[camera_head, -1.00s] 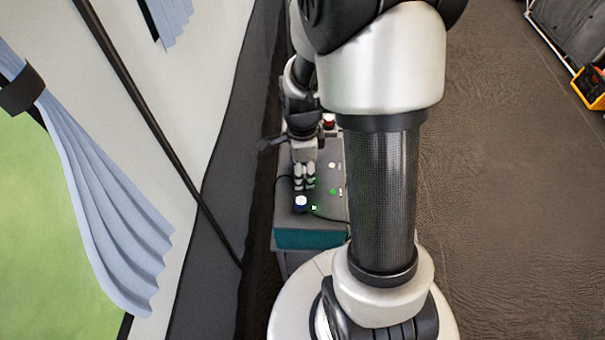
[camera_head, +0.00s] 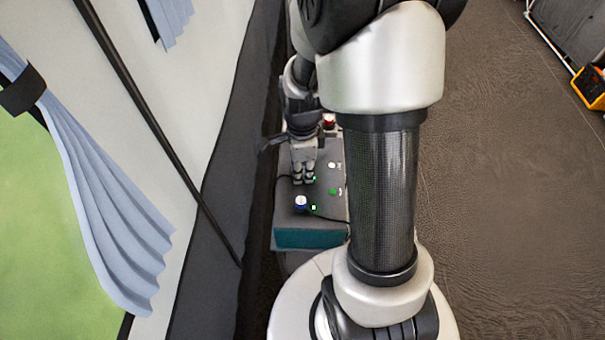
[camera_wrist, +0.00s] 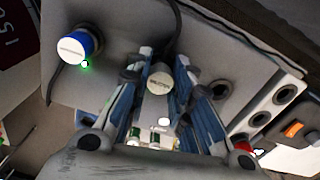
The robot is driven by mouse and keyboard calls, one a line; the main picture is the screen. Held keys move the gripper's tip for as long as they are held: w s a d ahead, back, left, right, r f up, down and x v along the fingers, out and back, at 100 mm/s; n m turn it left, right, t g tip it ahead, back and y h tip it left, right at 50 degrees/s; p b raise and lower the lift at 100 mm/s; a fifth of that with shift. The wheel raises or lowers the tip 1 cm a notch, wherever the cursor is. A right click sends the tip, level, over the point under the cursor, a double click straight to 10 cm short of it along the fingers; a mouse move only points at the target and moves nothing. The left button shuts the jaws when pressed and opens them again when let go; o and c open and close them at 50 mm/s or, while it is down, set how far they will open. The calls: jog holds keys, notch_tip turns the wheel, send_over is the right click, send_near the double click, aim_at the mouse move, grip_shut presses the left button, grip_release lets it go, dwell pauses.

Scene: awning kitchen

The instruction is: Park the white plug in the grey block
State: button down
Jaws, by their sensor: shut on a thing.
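My gripper (camera_wrist: 160,105) is shut on the white plug (camera_wrist: 159,82), whose round pale end shows between the blue-grey fingers in the wrist view. A dark cable (camera_wrist: 174,28) runs up the picture from the plug. In the head view my gripper (camera_head: 304,181) is over the middle of the panel; the plug is too small to make out there. A pale grey block (camera_wrist: 272,107) with dark round holes, likely the grey block, lies right of the fingers in the wrist view. Whether the plug touches the panel surface is hidden.
A blue plug with a white top (camera_wrist: 76,45) stands on the grey panel (camera_wrist: 112,40), beside a lit green lamp (camera_wrist: 86,64). An orange switch (camera_wrist: 292,130) is at the right. A red knob (camera_head: 329,120) sits at the panel's far end. A wall with curtains is left.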

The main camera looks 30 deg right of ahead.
jog(key=shift+s, duration=0.1)
dwell(0.3)
jog(key=shift+r+p, duration=2.55)
jog(key=shift+r, duration=0.45)
jog(key=shift+r+p, duration=0.45)
jog(key=shift+w+d+f+p, duration=0.15)
jog(key=shift+w+d+f, duration=0.45)
jog(key=shift+w+d, duration=1.55)
jog(key=shift+w+d+f+p, duration=0.2)
jog(key=shift+w+d+f, duration=0.4)
jog(key=shift+w+d, duration=1.55)
jog(key=shift+w+d+f+p, duration=0.15)
jog(key=shift+w+d+f, duration=0.45)
jog(key=shift+w+d, duration=1.55)
jog(key=shift+w+a+f+b, duration=0.2)
jog(key=shift+f+b, duration=0.05)
jog(key=shift+f, duration=0.3)
jog(key=shift+w+a+f+b, duration=0.25)
jog(key=shift+f+b, duration=0.05)
jog(key=shift+f, duration=0.3)
jog(key=shift+w+a+f+b, duration=0.2)
jog(key=shift+f+b, duration=0.05)
jog(key=shift+f, duration=0.3)
jog(key=c, duration=1.4)
grip_release()
